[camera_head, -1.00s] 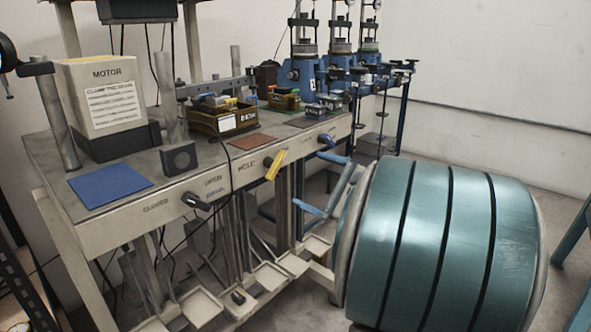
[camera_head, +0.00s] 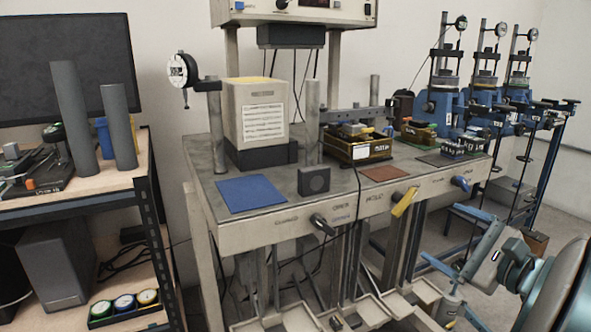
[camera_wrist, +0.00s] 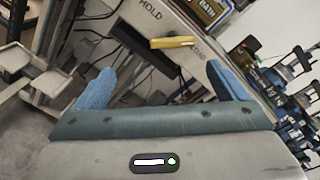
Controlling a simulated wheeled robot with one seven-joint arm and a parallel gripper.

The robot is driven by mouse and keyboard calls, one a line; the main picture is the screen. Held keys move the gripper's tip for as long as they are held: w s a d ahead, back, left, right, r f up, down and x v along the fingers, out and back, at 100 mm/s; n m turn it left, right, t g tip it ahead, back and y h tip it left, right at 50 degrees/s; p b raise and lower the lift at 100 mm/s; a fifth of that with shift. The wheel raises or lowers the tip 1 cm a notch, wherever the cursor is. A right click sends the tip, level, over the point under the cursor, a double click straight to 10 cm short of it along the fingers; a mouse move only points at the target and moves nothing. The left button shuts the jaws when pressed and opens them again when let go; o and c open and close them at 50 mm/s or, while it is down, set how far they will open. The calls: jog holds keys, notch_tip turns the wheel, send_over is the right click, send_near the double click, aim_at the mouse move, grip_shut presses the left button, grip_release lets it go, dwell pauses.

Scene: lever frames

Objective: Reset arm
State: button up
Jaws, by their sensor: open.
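My gripper (camera_head: 446,290) is at the lower right of the head view, its blue fingers apart and nothing between them. It hangs in front of the bench, below and to the right of the yellow lever (camera_head: 404,202). The wrist view shows my gripper (camera_wrist: 164,84) open, with the yellow lever (camera_wrist: 172,42) beyond the fingertips, apart from them.
A shelf (camera_head: 150,195) stands left. Blue machines (camera_head: 440,107) stand behind at right. White trays (camera_head: 372,311) lie below the bench.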

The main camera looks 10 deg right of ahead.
jog(key=s+a+r+n+g+y+p, duration=0.1)
jog(key=s+a+r+n+g+p, duration=0.15)
jog(key=a+n+g+p, duration=0.5)
jog(key=s+a+r+n+g+p, duration=0.2)
jog(key=s+a+n+g+p, duration=0.3)
jog(key=a, duration=0.6)
jog(key=s+r+n+h+p, duration=0.4)
jog(key=r+n+h+p, duration=0.3)
jog(key=p, duration=0.7)
jog(key=shift+s+a+r+n+g+h, duration=0.4)
jog(key=shift+r+n, duration=0.15)
jog(key=shift+n, duration=0.8)
